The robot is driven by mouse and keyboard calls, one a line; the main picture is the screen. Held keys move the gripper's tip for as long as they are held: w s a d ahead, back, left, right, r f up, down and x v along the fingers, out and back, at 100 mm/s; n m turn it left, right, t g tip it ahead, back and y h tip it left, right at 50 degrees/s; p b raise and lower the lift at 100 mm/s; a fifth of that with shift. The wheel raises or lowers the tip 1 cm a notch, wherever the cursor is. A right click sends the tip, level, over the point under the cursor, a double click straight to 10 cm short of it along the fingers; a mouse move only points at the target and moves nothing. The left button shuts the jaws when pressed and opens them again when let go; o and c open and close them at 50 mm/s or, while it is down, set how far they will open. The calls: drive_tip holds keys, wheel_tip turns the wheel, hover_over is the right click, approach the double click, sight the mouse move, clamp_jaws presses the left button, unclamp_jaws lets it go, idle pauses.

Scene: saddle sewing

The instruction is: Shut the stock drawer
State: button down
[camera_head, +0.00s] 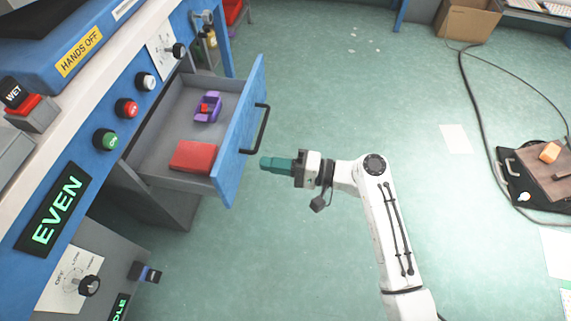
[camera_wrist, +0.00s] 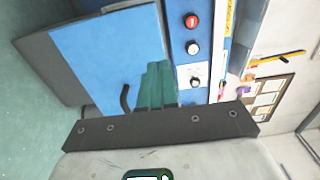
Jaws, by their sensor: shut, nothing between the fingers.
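The stock drawer (camera_head: 150,150) stands pulled out of the blue and white bench in the head view. It has grey sides, a blue front panel (camera_head: 238,135) and a black bar handle (camera_head: 262,129). Inside it lie a red block (camera_head: 194,157) and a purple item with a red part (camera_head: 208,107). My gripper (camera_head: 266,163), with teal fingers, is shut and empty. In the head view it appears just right of the front panel, below the handle; I cannot tell whether it touches. In the wrist view the shut fingers (camera_wrist: 158,82) overlap the blue face, beside the black handle (camera_wrist: 125,98).
Green (camera_head: 105,139), red (camera_head: 126,107) and white (camera_head: 145,81) buttons line the bench front beside the drawer. A cardboard box (camera_head: 467,20) stands at the back right. A black case (camera_head: 540,170) and a cable lie at the right. The floor between is mostly clear.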

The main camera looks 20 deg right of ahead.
sight(224, 157)
drive_tip(key=x, duration=0.8)
drive_tip(key=shift+w+a+b, duration=0.1)
drive_tip(key=shift+b, duration=0.25)
drive_tip(key=shift+w+a, duration=0.3)
drive_tip(key=shift+a, duration=0.15)
drive_tip(key=b+x, duration=0.8)
drive_tip(key=x, duration=1.5)
drive_tip(key=shift+w+b, duration=0.2)
drive_tip(key=shift+b, duration=0.1)
drive_tip(key=shift+a+r, duration=0.15)
drive_tip(key=shift+r, duration=0.05)
